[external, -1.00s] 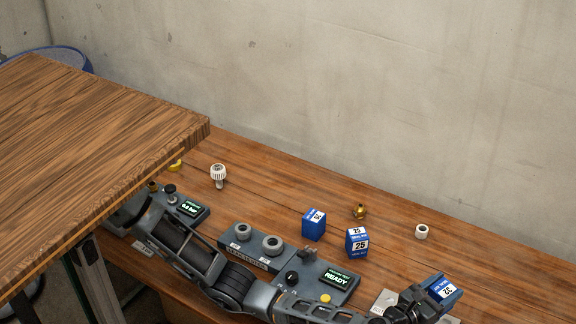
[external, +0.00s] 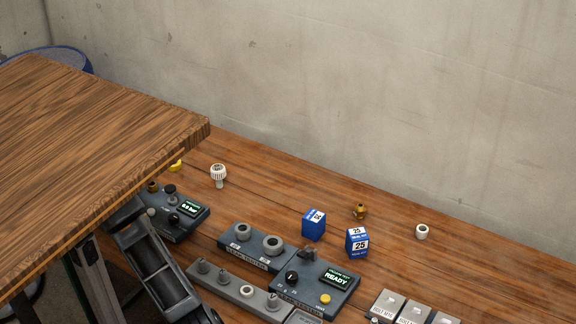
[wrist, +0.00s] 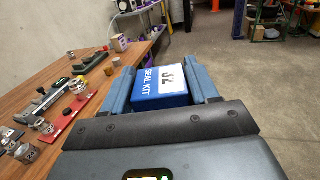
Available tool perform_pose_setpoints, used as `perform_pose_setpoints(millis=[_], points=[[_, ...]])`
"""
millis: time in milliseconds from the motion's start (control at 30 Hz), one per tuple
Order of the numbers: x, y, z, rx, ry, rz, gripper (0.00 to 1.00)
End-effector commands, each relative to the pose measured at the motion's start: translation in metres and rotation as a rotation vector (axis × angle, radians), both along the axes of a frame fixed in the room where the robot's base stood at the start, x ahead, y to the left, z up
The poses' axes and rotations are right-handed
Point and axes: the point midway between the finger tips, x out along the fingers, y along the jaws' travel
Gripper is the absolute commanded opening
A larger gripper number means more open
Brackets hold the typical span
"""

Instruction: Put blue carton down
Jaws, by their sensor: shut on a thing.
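My gripper (wrist: 162,84) is shut on a blue carton (wrist: 160,98) in the wrist view. The carton has a white label reading SEAL KIT and a two-digit number, seen turned. One finger lies on each side of it. It shows beyond the bench's right edge in that view, with floor behind it. Two other blue cartons stand on the wooden bench in the external view: one (external: 313,226) at left, and one marked 25 (external: 357,243) to its right. My gripper and the held carton are outside the external view.
The bench (external: 480,285) holds a grey tester unit (external: 256,247), a READY panel (external: 325,290), small white plates (external: 387,304), a brass fitting (external: 360,211) and a white ring (external: 422,232). Bare wood lies right of the cartons. A raised tabletop (external: 90,125) overhangs at left.

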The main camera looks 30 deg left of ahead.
Motion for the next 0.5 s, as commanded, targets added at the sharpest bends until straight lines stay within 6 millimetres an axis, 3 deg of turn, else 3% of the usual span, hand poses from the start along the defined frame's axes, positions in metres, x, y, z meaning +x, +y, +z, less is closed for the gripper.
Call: perform_pose_setpoints(millis=[33,100,233,500], points=[[-0.017,0.003,0.0,0.001,0.0,-0.028,0.28],[-0.034,0.005,-0.001,0.002,0.001,-0.057,0.28],[-0.047,0.009,0.0,0.004,0.002,-0.085,0.28],[0.0,0.016,0.015,0.005,0.002,-0.088,0.28]])
